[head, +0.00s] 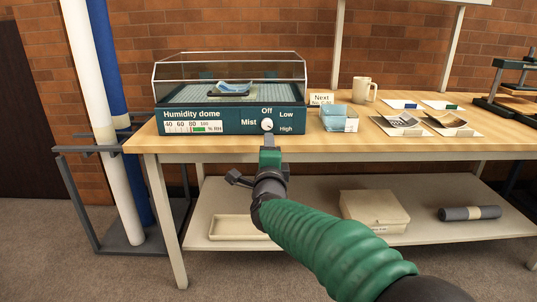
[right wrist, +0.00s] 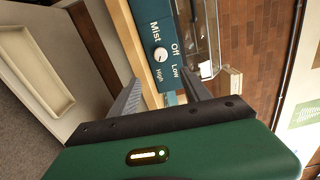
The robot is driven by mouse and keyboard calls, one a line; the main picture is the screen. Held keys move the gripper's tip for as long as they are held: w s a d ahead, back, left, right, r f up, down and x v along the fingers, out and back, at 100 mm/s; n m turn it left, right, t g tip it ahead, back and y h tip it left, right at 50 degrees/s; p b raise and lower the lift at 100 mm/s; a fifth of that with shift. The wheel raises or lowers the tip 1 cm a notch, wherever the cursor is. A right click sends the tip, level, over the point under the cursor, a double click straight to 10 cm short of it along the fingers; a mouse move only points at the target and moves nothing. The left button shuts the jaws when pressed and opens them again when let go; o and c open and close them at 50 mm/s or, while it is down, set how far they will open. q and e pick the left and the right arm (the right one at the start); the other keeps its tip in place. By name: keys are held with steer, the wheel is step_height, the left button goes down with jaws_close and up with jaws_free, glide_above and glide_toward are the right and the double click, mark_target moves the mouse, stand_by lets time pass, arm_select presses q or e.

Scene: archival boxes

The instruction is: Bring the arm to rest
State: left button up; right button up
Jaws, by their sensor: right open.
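My right arm reaches in from the bottom right of the head view, and its gripper (head: 268,145) is just in front of the humidity dome's front panel. In the right wrist view the gripper's two fingers (right wrist: 162,92) stand apart with nothing between them. The humidity dome (head: 190,122) has a clear cover and a teal front marked Mist, Off, Low and High. Its white knob (head: 267,125) lies just beyond the fingertips and also shows in the right wrist view (right wrist: 160,55). The knob appears clear of the fingers. My left gripper is not in view.
The lower shelf holds a tray (head: 236,237), a lidded box (head: 375,208) and a grey roll (head: 470,213). Tall rolls (head: 103,120) stand at left.

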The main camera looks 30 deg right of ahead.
steer(key=s+a+f+n+g+y+p, duration=0.2)
steer(key=s+a+f+n+y+p, duration=0.15)
steer(key=a+f+n, duration=0.35)
steer(key=s+a+f+n+g+y+p, duration=0.2)
steer(key=s+a+f+n+g+y, duration=0.15)
steer(key=a+f+n, duration=0.5)
steer(key=s+a+f+n+g+y+p, duration=0.1)
steer(key=s+f+n+g+p, duration=0.1)
steer(key=s+f+n+g, duration=0.65)
steer(key=s+f+n+t+y+p, duration=0.1)
steer(key=s+f, duration=0.4)
steer(key=s, duration=0.8)
steer(key=w+p+v, duration=0.2)
steer(key=p+v, duration=1)
steer(key=w+r+p+v, duration=0.1)
steer(key=w+p+v, duration=0.2)
steer(key=p+v, duration=0.9)
steer(key=w+r+p+v, duration=0.1)
steer(key=w+p+v, duration=0.2)
steer(key=p+v, duration=0.9)
steer(key=shift+w+a+r+p, duration=0.15)
steer(key=shift+w+r+p, duration=0.2)
steer(key=shift+p, duration=0.35)
